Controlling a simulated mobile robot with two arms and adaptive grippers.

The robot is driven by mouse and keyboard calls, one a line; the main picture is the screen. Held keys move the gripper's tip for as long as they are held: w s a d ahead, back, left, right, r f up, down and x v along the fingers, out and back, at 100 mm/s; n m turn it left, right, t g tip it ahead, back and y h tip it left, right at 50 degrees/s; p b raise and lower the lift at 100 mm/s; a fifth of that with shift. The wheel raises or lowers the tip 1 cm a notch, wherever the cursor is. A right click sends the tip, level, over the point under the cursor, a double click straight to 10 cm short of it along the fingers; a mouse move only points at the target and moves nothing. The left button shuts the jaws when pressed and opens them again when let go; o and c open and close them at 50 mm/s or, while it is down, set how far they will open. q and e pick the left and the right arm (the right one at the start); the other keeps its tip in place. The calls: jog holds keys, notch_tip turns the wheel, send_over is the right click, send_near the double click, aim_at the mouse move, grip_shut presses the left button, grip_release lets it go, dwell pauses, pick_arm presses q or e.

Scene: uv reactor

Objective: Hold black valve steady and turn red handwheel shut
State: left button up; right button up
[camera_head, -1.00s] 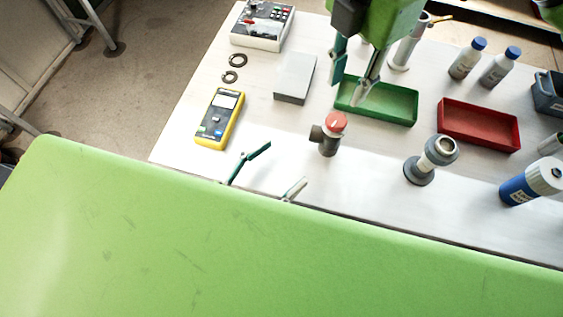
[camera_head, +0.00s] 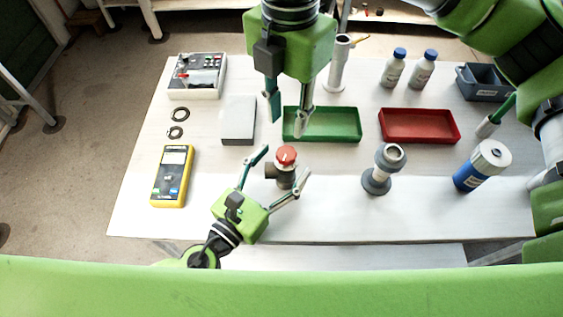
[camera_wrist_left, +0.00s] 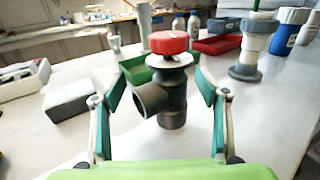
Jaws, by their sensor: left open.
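The black valve (camera_head: 284,178) stands upright on the white table near its front, with a side port pointing left. The red handwheel (camera_head: 287,155) sits on top of it. In the left wrist view the valve body (camera_wrist_left: 172,100) and the handwheel (camera_wrist_left: 169,42) are in the middle. My left gripper (camera_head: 284,164) is open, with one finger on each side of the valve; it also shows in the left wrist view (camera_wrist_left: 163,90), with gaps between fingers and valve. My right gripper (camera_head: 286,125) points down from above, open and empty, appearing over the green tray, behind the handwheel.
The green tray (camera_head: 349,139) and red tray (camera_head: 420,140) lie behind the valve. A grey flanged fitting (camera_head: 376,182) and a blue-white canister (camera_head: 482,166) stand to the right. A yellow meter (camera_head: 172,176) and a grey block (camera_head: 238,136) are left. The table front between is clear.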

aim_at(287, 152)
pick_arm(q)
jog(key=c, duration=1.4)
pick_arm(e)
jog(key=o, duration=0.3)
jog(key=shift+o, duration=1)
notch_tip(287, 152, down, 10)
jog(key=n, duration=0.6)
jog(key=shift+r, duration=0.15)
jog(key=c, duration=1.1)
